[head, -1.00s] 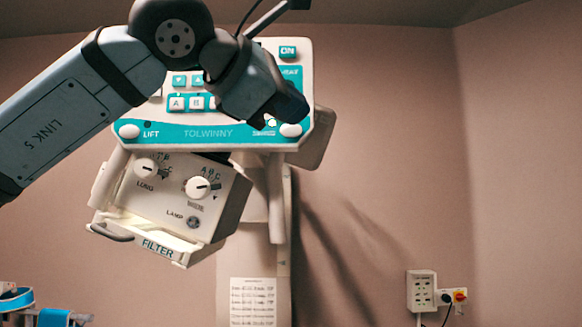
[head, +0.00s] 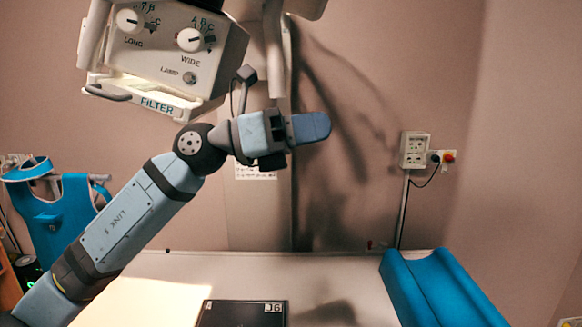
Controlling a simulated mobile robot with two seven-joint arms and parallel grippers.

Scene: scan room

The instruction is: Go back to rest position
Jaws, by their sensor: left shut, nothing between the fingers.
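My left gripper (head: 312,127) is shut and empty, with its fingers together and pointing right. It is in the air in front of the wall, below and to the right of the machine head (head: 165,50). My left arm reaches up to it from the lower left. The machine head is white, with dials marked LONG and WIDE, a LAMP button and a FILTER slot. The gripper appears apart from it. My right gripper is not in view.
A pale table (head: 340,268) spans the bottom, bearing a black plate (head: 243,314) and a blue padded cushion (head: 440,285). A blue apron (head: 62,215) hangs at the left. A wall socket box (head: 414,150) is at the right. The air right of the gripper is clear.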

